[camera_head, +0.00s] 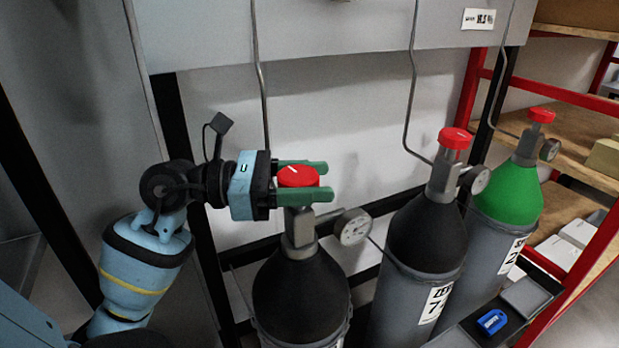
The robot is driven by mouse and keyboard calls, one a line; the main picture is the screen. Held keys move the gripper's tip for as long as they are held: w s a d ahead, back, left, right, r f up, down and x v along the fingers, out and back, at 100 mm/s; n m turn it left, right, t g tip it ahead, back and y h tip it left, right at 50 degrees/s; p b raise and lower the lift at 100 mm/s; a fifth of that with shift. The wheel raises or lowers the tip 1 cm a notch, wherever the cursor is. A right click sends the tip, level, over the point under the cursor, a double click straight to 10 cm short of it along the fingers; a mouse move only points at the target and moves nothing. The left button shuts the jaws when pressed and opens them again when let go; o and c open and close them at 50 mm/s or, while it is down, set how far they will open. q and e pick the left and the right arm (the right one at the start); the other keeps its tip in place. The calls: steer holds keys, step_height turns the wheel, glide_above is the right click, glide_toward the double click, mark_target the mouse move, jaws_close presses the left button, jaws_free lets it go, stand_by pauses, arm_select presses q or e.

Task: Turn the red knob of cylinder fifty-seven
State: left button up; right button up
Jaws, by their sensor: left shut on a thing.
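Three gas cylinders stand in a row, each with a red knob on top. My left gripper (302,182) is shut on the red knob (297,176) of the nearest cylinder (300,290), with one green finger on each side of it. The middle cylinder (425,245) is also black-shouldered, with a partly legible label (436,303) and a red knob (455,138). The right cylinder (508,195) has a green shoulder and a red knob (541,115). My right gripper is not in view.
A round gauge (353,227) sticks out right of the held knob. Thin metal pipes (413,90) run up to a grey panel (340,25). A red-framed shelf (575,140) with boxes stands at the right. A tray with a blue item (492,321) is at lower right.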

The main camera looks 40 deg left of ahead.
arm_select(q)
steer(key=o, duration=0.8)
steer(key=shift+o, duration=0.8)
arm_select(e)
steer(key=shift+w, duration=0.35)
